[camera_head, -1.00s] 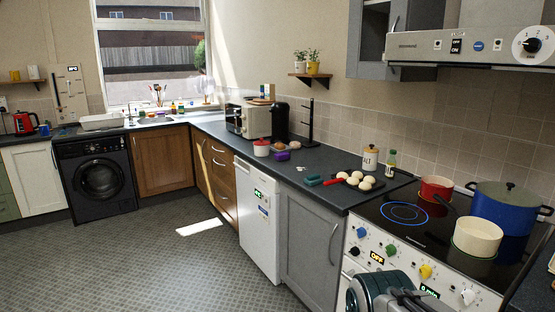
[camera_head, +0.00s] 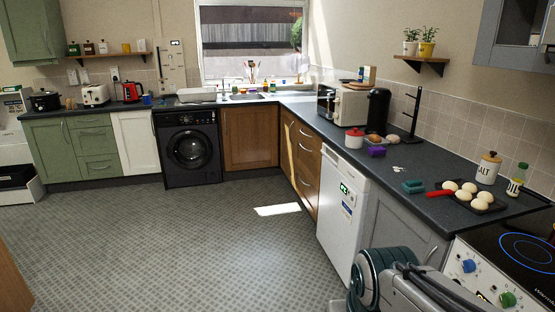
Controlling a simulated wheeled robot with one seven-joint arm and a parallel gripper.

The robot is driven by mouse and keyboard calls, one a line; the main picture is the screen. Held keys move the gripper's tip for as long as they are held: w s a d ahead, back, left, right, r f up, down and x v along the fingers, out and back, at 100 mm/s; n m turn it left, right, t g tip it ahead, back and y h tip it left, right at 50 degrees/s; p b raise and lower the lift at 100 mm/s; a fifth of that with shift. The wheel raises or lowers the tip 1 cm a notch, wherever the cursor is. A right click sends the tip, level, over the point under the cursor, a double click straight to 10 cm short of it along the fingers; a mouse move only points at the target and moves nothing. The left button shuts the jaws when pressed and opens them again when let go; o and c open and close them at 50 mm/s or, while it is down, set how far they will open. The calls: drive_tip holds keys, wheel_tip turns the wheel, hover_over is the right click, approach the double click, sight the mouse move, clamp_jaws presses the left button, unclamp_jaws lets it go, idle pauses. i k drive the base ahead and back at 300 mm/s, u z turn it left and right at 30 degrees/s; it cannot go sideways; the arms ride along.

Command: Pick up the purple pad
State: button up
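The purple pad (camera_head: 377,151) is a small block on the dark worktop (camera_head: 405,160), just right of a red-and-white canister and in front of a small tray with brown items. It stands apart from my arm. Part of my arm, with a teal joint and grey links, shows at the bottom right, in front of the grey cabinet. My gripper's fingers are not visible.
A teal pad (camera_head: 413,187) lies nearer on the worktop, beside a dark pan (camera_head: 472,199) of pale round buns with a red handle. The canister (camera_head: 355,138), black coffee machine (camera_head: 378,111) and black stand (camera_head: 413,113) are near the purple pad. The floor at left is clear.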

sight(380, 151)
drive_tip(key=u, duration=0.3)
drive_tip(key=i, duration=3.05)
drive_tip(key=z, duration=1.65)
drive_tip(key=i, duration=0.85)
drive_tip(key=z, duration=0.65)
